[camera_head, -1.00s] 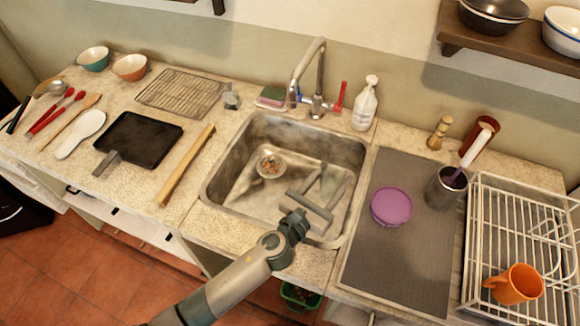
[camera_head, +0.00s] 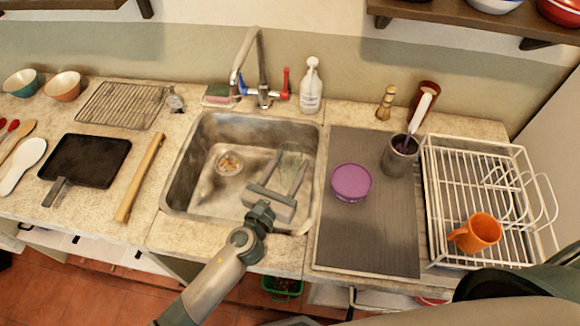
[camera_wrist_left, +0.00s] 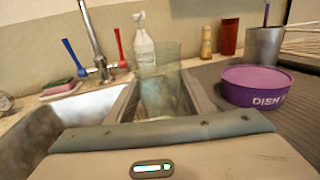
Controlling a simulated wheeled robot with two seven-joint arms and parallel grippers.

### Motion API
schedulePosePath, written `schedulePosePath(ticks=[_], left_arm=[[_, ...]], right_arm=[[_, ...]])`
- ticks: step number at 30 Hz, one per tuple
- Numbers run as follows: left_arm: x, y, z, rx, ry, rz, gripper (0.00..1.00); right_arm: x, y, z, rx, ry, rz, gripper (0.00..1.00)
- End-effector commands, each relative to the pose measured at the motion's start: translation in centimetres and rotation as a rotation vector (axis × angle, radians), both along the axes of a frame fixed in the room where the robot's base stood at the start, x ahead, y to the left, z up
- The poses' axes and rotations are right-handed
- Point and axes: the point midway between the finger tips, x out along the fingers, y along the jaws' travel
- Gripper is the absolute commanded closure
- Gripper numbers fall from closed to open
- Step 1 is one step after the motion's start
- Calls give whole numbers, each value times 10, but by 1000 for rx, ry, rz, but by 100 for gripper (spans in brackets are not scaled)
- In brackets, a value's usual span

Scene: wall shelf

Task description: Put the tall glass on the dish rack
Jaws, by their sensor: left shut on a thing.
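The tall glass (camera_wrist_left: 165,92) is clear and faintly green; in the left wrist view it stands upright between the two fingers. In the head view the glass (camera_head: 290,160) is faint against the sink's right side. My left gripper (camera_head: 288,172) is shut on it, over the right part of the sink. The glass's lower part is hidden by the gripper body in the wrist view. The white wire dish rack (camera_head: 433,205) stands at the far right of the counter with an orange mug (camera_head: 476,233) in it. My right gripper is not in view.
A purple tub (camera_head: 352,183) and a grey utensil cup (camera_head: 398,158) stand on the grey mat (camera_head: 365,240) between sink (camera_head: 200,135) and rack. The faucet (camera_head: 262,70) rises behind the sink. The rack's back and middle look clear.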

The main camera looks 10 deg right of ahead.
Motion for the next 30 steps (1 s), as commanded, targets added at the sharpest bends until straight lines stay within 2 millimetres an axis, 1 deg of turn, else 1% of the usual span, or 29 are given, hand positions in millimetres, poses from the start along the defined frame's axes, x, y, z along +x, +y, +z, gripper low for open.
schedulePosePath(ticks=[2,5,8,11,14,15,16,17,18,20,21,24,27,30], left_arm=[[0,2,0,-1,-1,5,83],[0,12,1,-2,-3,25,83],[-2,32,1,-5,-5,69,83],[-4,64,4,-9,-7,136,83],[-10,105,9,-10,-11,223,83],[-14,124,12,-11,-12,261,83],[-16,138,15,-11,-13,290,83],[-20,152,17,-11,-13,318,83],[-25,172,22,-11,-14,357,83],[-34,200,29,-10,-14,413,83],[-40,218,33,-8,-13,449,83],[-57,257,46,-6,-11,526,83],[-72,287,58,-4,-8,584,83],[-82,306,67,-1,-4,622,83]], right_arm=[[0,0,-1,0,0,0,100],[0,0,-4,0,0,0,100],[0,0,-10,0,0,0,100],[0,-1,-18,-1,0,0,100],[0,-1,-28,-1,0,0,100],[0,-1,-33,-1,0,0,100],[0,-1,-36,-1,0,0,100],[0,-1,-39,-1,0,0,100],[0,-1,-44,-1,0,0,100],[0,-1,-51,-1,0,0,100],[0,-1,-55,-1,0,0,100],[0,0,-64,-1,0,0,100],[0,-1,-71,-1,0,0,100],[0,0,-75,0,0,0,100]])
